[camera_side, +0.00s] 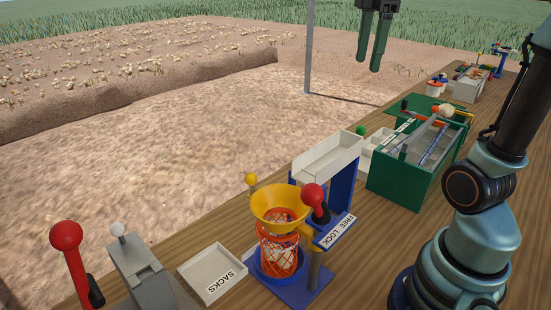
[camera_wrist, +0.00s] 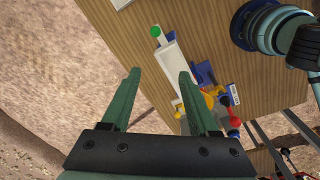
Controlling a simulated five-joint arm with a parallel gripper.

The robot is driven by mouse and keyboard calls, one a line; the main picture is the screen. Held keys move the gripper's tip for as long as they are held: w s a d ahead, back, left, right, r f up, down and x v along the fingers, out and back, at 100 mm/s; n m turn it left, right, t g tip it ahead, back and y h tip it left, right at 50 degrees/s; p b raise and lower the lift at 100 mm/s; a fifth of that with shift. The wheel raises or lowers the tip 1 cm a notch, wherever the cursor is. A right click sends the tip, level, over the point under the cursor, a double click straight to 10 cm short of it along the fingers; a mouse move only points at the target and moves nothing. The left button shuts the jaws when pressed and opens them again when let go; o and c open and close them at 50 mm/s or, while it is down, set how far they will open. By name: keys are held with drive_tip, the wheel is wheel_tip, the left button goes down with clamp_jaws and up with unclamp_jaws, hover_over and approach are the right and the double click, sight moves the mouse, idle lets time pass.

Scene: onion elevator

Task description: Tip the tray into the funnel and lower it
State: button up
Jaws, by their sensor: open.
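A white tray (camera_side: 330,158) sits level on a blue stand (camera_side: 343,190), beside and behind a yellow funnel (camera_side: 275,211). An orange net sack (camera_side: 278,250) with pale contents hangs under the funnel. A red-knobbed lever (camera_side: 313,195) stands by a "FREE LOCK" label (camera_side: 336,230). A green knob (camera_side: 360,131) is at the tray's far end. My gripper (camera_side: 374,68) is open and empty, high above the bench. In the wrist view my gripper (camera_wrist: 160,72) has the tray (camera_wrist: 176,75) below and between its fingers, with the green knob (camera_wrist: 155,31) beyond.
A shallow "SACKS" tray (camera_side: 212,272) lies left of the funnel. A grey device (camera_side: 140,268) and another red-knobbed lever (camera_side: 68,240) stand at the front left. A green box machine (camera_side: 415,165) is right of the tray. The air around my gripper is clear.

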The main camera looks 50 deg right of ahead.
drive_tip(key=shift+s+r, duration=0.15)
drive_tip(key=shift+r, duration=1.65)
drive_tip(key=shift+a, duration=0.1)
drive_tip(key=a+f+m+t, duration=0.1)
drive_tip(key=a+f+m, duration=0.2)
drive_tip(key=a+f, duration=0.1)
drive_tip(key=a+f+m+t, duration=0.2)
drive_tip(key=a+f+m, duration=0.2)
drive_tip(key=f, duration=0.3)
drive_tip(key=a+f+m+t, duration=0.1)
drive_tip(key=a+f+m, duration=0.3)
drive_tip(key=a+f, duration=0.1)
drive_tip(key=shift+s+a+f+t, duration=0.1)
drive_tip(key=shift+s+f+t, duration=0.1)
drive_tip(key=shift+f+t, duration=0.25)
